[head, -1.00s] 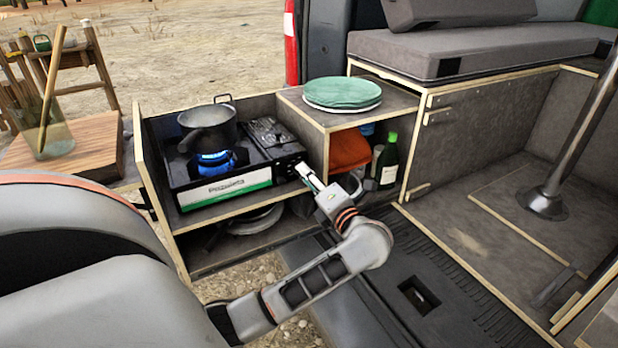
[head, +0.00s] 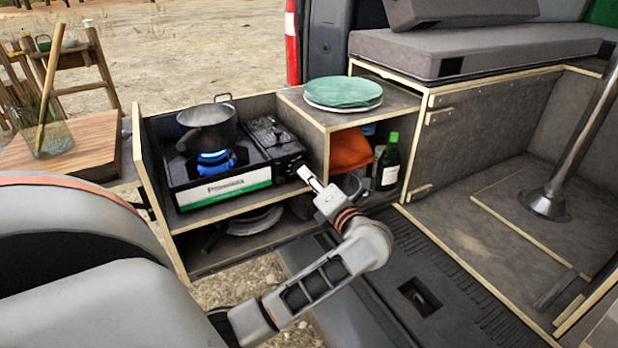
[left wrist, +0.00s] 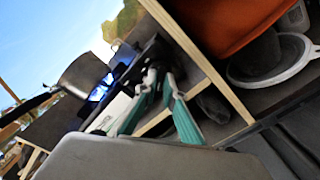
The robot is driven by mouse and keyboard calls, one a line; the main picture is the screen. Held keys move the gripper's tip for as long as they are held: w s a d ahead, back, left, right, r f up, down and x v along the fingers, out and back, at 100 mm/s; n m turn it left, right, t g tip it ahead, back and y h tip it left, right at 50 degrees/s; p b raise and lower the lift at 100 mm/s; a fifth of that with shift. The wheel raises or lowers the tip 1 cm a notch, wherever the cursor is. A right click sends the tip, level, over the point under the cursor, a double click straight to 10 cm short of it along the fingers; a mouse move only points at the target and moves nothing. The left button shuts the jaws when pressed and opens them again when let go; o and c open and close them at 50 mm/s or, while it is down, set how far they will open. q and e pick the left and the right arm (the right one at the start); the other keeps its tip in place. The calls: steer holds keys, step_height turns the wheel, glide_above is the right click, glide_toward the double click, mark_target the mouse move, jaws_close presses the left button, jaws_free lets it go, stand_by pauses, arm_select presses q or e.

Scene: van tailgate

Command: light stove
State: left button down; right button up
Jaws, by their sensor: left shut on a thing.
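The portable stove (head: 225,190) stands on the left shelf of the wooden unit. A blue flame (head: 213,157) burns under the dark pot (head: 208,128); it also shows in the left wrist view (left wrist: 101,92). My left gripper (head: 304,172) is at the stove's front right end, shut on the stove knob. In the left wrist view its fingers (left wrist: 152,78) come together at the dark end of the stove; they largely hide the knob. My right gripper is not in view.
A green plate on a white one (head: 342,93) sits on the higher shelf right of the stove. Below are an orange cloth (head: 350,150) and a green bottle (head: 388,163). A wooden divider and shelf edges are close to my left gripper.

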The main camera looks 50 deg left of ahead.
arm_select(q)
steer(key=c, duration=2.1)
jaws_free()
steer(key=shift+c, duration=0.2)
steer(key=v, duration=1.2)
